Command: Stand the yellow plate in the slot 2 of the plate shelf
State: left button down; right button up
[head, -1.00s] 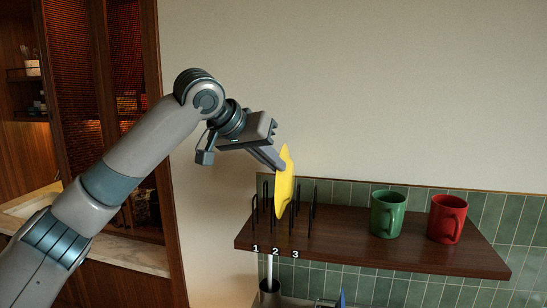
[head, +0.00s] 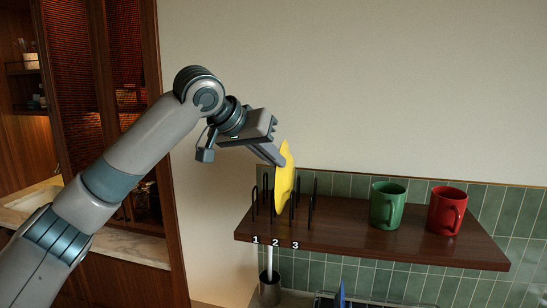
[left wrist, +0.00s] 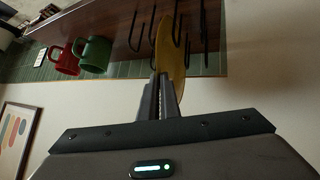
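The yellow plate (head: 286,178) is held upright, nearly edge-on in the head view. My left gripper (head: 280,158) is shut on its upper rim. The plate's lower part is among the thin black wires of the plate shelf's rack (head: 313,205), above the label 2 (head: 275,241). I cannot tell whether its lower edge touches the board. In the left wrist view, the gripper fingers (left wrist: 163,95) pinch the plate (left wrist: 174,58), which extends between the black wires (left wrist: 203,28). My right gripper is not in view.
A green mug (head: 388,206) and a red mug (head: 446,211) stand on the wooden shelf board (head: 345,238), right of the rack. Green tiles (head: 490,212) back the shelf. The wall above is clear.

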pick_arm(q)
jog(key=c, duration=1.9)
grip_release()
jog(key=shift+f, duration=0.1)
jog(key=shift+s+a, duration=0.1)
jog(key=b+v, duration=0.6)
jog(key=v, duration=1.1)
jog(key=shift+s+r+b, duration=0.1)
jog(key=shift+r+b, duration=0.1)
jog(key=shift+b, duration=0.1)
